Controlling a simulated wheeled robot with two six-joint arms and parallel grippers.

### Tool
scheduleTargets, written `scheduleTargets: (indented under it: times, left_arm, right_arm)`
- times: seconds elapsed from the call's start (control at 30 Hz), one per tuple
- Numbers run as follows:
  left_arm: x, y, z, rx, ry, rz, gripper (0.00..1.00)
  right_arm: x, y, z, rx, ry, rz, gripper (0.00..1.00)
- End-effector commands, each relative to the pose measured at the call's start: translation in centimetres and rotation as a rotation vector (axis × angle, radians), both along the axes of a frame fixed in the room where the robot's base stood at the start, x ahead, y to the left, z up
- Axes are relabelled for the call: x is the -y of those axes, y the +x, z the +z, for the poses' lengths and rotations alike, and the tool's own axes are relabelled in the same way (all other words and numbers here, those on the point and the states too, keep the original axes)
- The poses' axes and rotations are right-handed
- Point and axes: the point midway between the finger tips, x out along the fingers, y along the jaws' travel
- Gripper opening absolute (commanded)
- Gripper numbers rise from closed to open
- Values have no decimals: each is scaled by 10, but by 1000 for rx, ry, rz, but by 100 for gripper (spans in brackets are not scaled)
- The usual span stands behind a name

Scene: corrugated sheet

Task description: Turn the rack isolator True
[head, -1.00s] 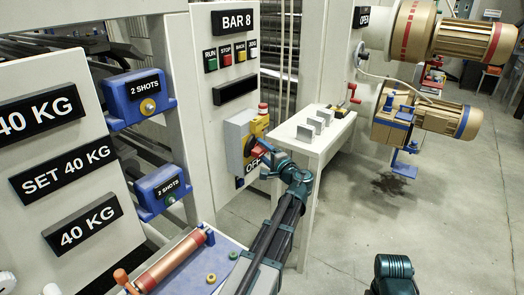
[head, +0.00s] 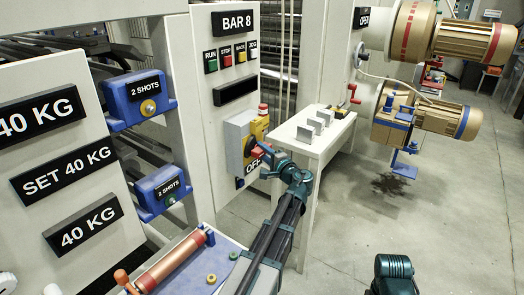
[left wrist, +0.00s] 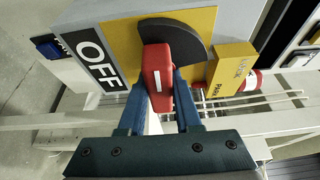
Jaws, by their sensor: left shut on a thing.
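The rack isolator is a grey box with a yellow face (head: 236,130) on the pale panel below the BAR 8 sign. In the left wrist view it shows a black disc (left wrist: 184,42), a red handle (left wrist: 157,75) with a white line, and a black OFF label (left wrist: 92,54). My left gripper (head: 262,151) is at the isolator. Its two blue fingers (left wrist: 158,92) are shut on the red handle, one on each side. In the head view the gripper partly hides the handle. My right gripper does not show; only part of my right arm is at the bottom right.
A row of buttons (head: 231,53) sits above the isolator. A yellow block with a red top (head: 262,118) is on its right side. A white table (head: 316,145) with grey plates stands close on the right. Open floor (head: 390,200) lies beyond the table.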

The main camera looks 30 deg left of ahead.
Motion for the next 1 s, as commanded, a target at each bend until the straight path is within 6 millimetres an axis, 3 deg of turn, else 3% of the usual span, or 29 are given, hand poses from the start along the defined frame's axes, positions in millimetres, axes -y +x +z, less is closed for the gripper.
scheduleTargets:
  times: [0.27,1.0]
  left_arm:
    - [0,0,4,-177,10,0,0]
    - [1,1,1,-877,64,-1,0]
  right_arm:
    - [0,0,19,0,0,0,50]
    - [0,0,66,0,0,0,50]
